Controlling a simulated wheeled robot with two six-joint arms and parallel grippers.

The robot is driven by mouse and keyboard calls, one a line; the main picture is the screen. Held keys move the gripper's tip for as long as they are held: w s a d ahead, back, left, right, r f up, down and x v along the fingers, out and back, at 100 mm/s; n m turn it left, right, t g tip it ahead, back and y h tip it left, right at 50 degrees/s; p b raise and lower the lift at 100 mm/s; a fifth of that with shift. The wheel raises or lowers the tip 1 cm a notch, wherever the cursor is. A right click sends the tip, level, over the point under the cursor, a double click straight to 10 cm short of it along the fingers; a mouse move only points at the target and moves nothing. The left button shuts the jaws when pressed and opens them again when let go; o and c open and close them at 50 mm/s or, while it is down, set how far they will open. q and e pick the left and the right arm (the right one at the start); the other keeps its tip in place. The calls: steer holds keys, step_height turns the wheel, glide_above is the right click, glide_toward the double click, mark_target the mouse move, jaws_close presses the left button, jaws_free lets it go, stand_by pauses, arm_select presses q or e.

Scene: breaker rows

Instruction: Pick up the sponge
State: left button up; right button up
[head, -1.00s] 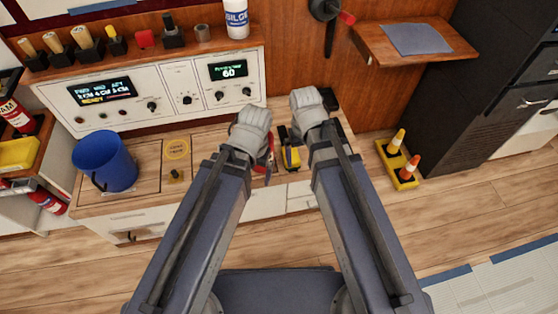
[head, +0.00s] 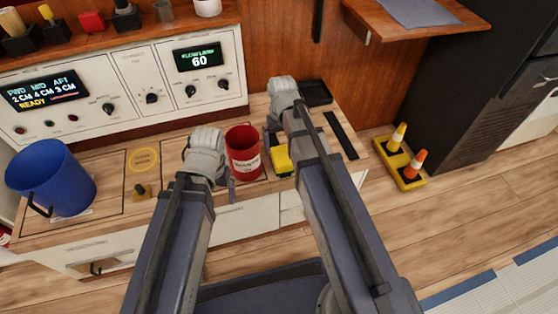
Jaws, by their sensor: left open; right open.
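A small yellow block (head: 281,161) lies on the counter right of a red cup; it may be the sponge, but I cannot tell for sure. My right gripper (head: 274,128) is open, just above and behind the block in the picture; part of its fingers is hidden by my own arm. I cannot tell whether it touches the block. My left gripper (head: 212,168) is open and empty, to the left of the red cup (head: 244,151) and apart from the yellow block.
A blue bucket (head: 52,180) stands at the counter's left. A black tray (head: 315,93) lies at the back right. The control panel (head: 130,85) borders the counter behind.

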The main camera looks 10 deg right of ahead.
mark_target(281, 155)
steer(key=shift+w+d+f+b, duration=0.1)
steer(key=shift+w+f+b, duration=0.1)
steer(key=shift+f+b, duration=1.8)
steer(key=shift+w+d+f+b, duration=0.1)
steer(key=shift+w+f+b, duration=0.05)
steer(key=shift+f+b, duration=1.75)
steer(key=shift+c, duration=0.4)
steer(key=c, duration=1.2)
steer(key=shift+r, duration=0.15)
step_height(281, 155, up, 10)
steer(key=p, duration=1)
